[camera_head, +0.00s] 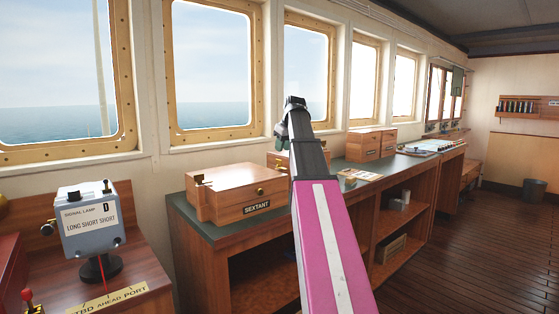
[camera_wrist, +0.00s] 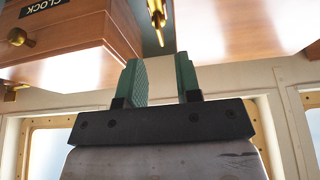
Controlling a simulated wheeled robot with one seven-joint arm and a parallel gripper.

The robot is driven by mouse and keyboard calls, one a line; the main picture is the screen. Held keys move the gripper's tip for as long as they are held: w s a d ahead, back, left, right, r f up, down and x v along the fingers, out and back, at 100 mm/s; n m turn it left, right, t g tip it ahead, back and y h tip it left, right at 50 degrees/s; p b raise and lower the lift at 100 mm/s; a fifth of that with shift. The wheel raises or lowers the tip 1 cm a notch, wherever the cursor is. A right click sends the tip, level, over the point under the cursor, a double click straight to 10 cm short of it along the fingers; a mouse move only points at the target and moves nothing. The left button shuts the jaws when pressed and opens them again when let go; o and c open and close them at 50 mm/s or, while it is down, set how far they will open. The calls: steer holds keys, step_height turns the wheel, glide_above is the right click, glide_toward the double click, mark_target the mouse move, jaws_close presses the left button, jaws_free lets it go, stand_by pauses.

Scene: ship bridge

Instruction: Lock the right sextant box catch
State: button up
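The sextant box (camera_head: 235,192) is a wooden box with a SEXTANT label (camera_head: 257,207) and a brass knob (camera_head: 260,191), on the green-topped counter in the head view. One small catch (camera_head: 199,180) shows at its left end; the right catch is not clearly seen there. My gripper (camera_head: 282,135) is raised beyond the box's right end in the head view. In the wrist view my gripper (camera_wrist: 161,80) has its two green fingers apart with nothing between them. A brass fitting (camera_wrist: 157,18) shows beyond the fingertips, beside a glossy wooden box at the right that I cannot surely identify.
A wooden box with a CLOCK label (camera_wrist: 42,5) and brass knob (camera_wrist: 20,38) is close on the left in the wrist view. A signal lamp (camera_head: 92,222) stands at the left. More wooden boxes (camera_head: 364,146) stand farther along the counter (camera_head: 225,233). Windows line the wall.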

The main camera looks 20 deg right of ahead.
mark_target(281, 165)
steer(key=shift+x, duration=3.15)
jaws_close()
